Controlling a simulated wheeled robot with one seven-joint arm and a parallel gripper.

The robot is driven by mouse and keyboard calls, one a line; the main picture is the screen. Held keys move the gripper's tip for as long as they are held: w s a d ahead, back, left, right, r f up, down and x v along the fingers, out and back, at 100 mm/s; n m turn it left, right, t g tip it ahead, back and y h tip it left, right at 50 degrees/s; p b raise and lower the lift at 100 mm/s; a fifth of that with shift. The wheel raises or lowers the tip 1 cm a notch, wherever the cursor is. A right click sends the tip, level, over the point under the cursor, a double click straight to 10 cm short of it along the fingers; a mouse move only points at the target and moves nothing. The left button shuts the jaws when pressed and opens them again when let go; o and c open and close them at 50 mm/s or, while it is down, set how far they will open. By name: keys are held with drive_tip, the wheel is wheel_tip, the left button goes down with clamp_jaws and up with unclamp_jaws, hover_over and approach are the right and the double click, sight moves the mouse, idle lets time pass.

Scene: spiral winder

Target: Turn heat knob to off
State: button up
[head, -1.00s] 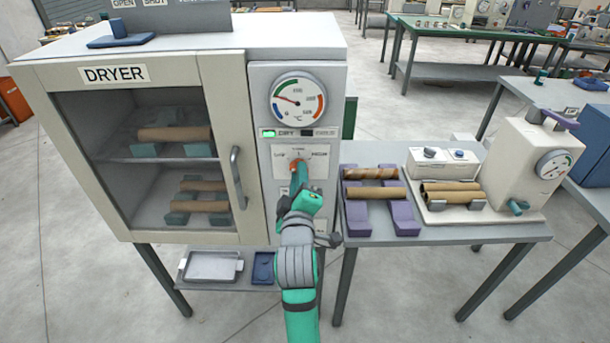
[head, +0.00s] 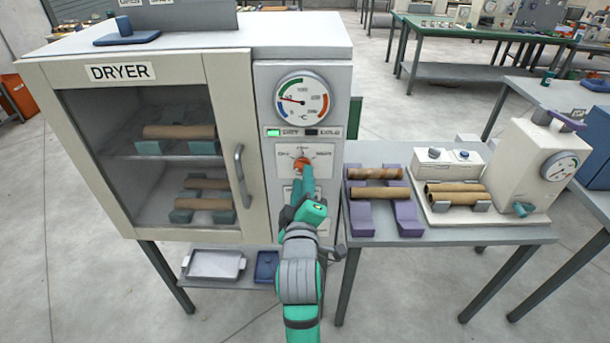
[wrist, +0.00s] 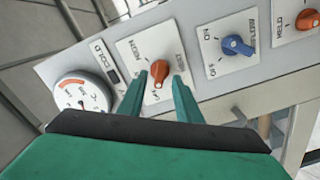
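The dryer (head: 70,150) has a control panel on its right side. An orange knob (head: 302,163) sits on a white plate below the dial; I take it as the heat knob, as the plate's lettering is too small to read surely. In the wrist view, the orange knob (wrist: 160,70) lies between my two fingertips, with a white mark at its lower edge. My gripper (head: 305,172) is in front of the panel, just below the knob. In the wrist view, my gripper (wrist: 161,80) is open, with narrow gaps showing beside the knob.
A blue knob (wrist: 234,45) and another orange knob (wrist: 307,19) sit farther along the panel. The dial (head: 302,97) is above the knob; a green lamp (head: 274,132) is lit. The door handle (head: 241,176) juts out left of my arm. A side table (head: 440,232) stands right.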

drive_tip(key=s, duration=0.7)
drive_tip(key=shift+s, duration=0.35)
drive_tip(key=s+f+m+g, duration=0.1)
drive_tip(key=s+f+m, duration=0.2)
drive_tip(key=s+f, duration=0.5)
drive_tip(key=s+f+m, duration=0.4)
drive_tip(key=s+f, duration=0.2)
drive_tip(key=f, duration=0.5)
drive_tip(key=s+f+m, duration=0.2)
drive_tip(key=s, duration=0.9)
drive_tip(key=s+d+f+m+g, duration=0.1)
drive_tip(key=s+f+m, duration=0.2)
drive_tip(key=s, duration=0.9)
drive_tip(key=shift+s+d+f+g, duration=0.2)
drive_tip(key=shift+d+f+g, duration=0.05)
drive_tip(key=shift+f+g, duration=0.05)
